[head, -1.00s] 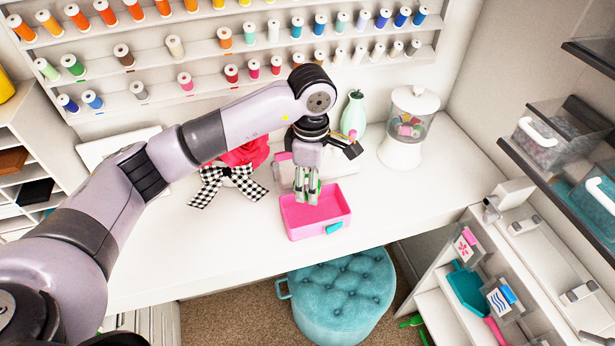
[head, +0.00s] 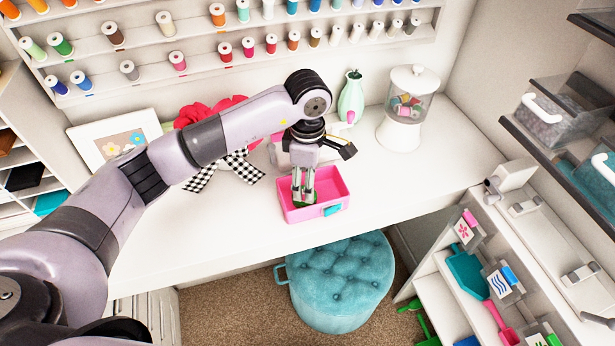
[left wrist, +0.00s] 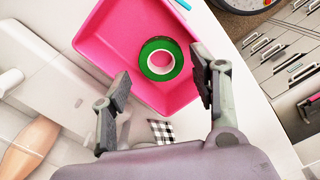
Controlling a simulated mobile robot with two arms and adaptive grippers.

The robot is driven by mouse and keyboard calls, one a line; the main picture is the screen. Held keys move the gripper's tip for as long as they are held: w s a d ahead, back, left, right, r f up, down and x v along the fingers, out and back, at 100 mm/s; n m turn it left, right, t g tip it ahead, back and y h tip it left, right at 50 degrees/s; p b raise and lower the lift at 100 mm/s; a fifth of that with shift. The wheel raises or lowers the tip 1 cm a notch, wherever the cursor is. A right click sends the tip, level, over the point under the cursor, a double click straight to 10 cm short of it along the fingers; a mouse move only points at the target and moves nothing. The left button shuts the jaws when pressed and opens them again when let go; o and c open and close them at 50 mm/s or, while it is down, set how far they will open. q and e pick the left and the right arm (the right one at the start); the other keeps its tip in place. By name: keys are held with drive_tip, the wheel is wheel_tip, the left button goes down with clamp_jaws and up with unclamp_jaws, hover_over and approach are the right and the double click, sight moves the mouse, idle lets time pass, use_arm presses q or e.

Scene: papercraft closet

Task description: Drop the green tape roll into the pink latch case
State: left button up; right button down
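The pink latch case (head: 334,184) stands open on the white desk, with a teal latch on its front. The green tape roll (left wrist: 147,66) lies flat on the case floor in the left wrist view, its white core showing. In the head view its green edge (head: 309,202) shows low between my fingers. My left gripper (head: 303,196) points down over the left part of the case. In the left wrist view the left gripper's fingers (left wrist: 160,84) are spread apart with nothing between them. My right gripper is not in view.
A teal tufted stool (head: 342,283) stands below the desk edge. The desk right of the case is clear.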

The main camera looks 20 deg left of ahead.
use_arm(q)
drive_tip(key=shift+o, duration=1.4)
drive_tip(key=shift+r, duration=0.1)
wheel_tip(320, 180, up, 12)
